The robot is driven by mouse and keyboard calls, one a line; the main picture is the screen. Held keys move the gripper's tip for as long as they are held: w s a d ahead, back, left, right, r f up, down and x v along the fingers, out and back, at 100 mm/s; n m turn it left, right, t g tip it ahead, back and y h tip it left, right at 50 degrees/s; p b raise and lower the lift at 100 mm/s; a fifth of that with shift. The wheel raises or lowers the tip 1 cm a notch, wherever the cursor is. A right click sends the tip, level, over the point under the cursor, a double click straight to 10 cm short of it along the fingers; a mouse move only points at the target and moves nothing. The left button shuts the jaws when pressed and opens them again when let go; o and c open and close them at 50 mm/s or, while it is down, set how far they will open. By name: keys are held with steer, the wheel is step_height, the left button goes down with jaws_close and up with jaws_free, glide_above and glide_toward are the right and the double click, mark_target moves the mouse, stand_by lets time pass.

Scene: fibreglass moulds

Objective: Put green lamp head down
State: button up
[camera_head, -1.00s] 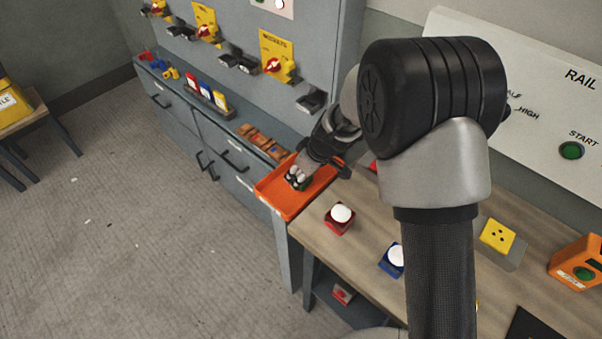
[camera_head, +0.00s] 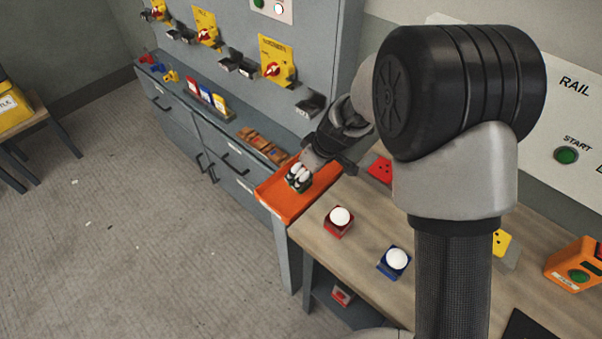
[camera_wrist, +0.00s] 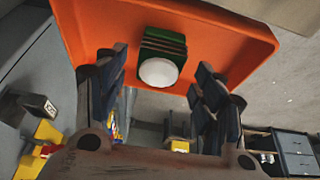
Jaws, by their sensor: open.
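The green lamp head (camera_wrist: 163,50) has a green ribbed body and a white round dome. In the wrist view it is at the orange tray (camera_wrist: 215,30), ahead of the fingers and between their lines. My gripper (camera_wrist: 160,95) is open, with a finger on either side and nothing clasped. In the head view my gripper (camera_head: 315,165) is over the orange tray (camera_head: 290,210). Small green, black and white pieces (camera_head: 298,177) show right beside the fingertips there, and the fingers partly hide them.
A red lamp head (camera_head: 339,220) and a blue lamp head (camera_head: 394,262) stand on the wooden bench (camera_head: 350,270). A red block with holes (camera_head: 380,170) and an orange start box (camera_head: 577,268) are farther right. The grey cabinet wall (camera_head: 260,90) rises behind the tray.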

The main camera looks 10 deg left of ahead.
steer(key=s+d+r+m+p, duration=0.1)
steer(key=s+d+r, duration=0.25)
steer(key=r, duration=0.45)
steer(key=s+d+r+m+p, duration=0.1)
steer(key=s+d+r, duration=0.1)
steer(key=d+r, duration=0.35)
steer(key=s+d+r+m+h, duration=0.1)
steer(key=s+d+r+m, duration=0.2)
steer(key=s+d, duration=0.2)
steer(key=s+d+r+m+t+h, duration=0.1)
steer(key=s+d+r+m, duration=0.2)
steer(key=s, duration=0.6)
steer(key=s+d+r+m+t+h, duration=0.1)
steer(key=s+d+r+m+h, duration=0.1)
steer(key=s+d+r+m, duration=0.2)
steer(key=s+d, duration=0.3)
steer(key=s, duration=0.1)
steer(key=shift+r, duration=0.15)
steer(key=shift+c, duration=0.2)
